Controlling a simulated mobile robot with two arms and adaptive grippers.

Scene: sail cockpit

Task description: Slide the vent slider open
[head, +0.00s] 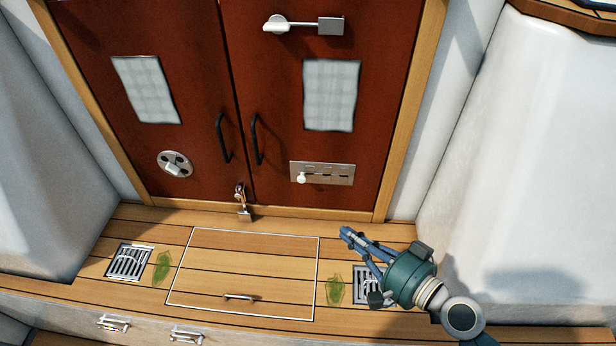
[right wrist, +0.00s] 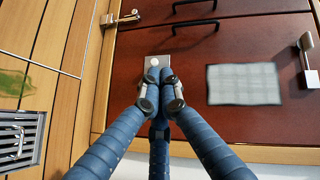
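The vent slider is a pale metal plate (head: 334,174) with short slots, low on the right red door. Its white knob (head: 302,178) is at the plate's left end. In the right wrist view the plate (right wrist: 158,40) shows beyond my fingers, which hide part of it, and the knob (right wrist: 154,62) is just past the fingertips. My right gripper (head: 346,233) is below and to the right of the plate, above the wooden floor, apart from the knob. Its fingertips (right wrist: 160,76) are together with nothing between them. My left gripper is not in view.
Two black handles (head: 222,138) and a padlocked hasp (head: 242,205) are left of the plate. A white lever latch (head: 285,25) is above. A floor hatch (head: 242,262) and drain grates (head: 129,262) are below. White moulded walls flank both sides.

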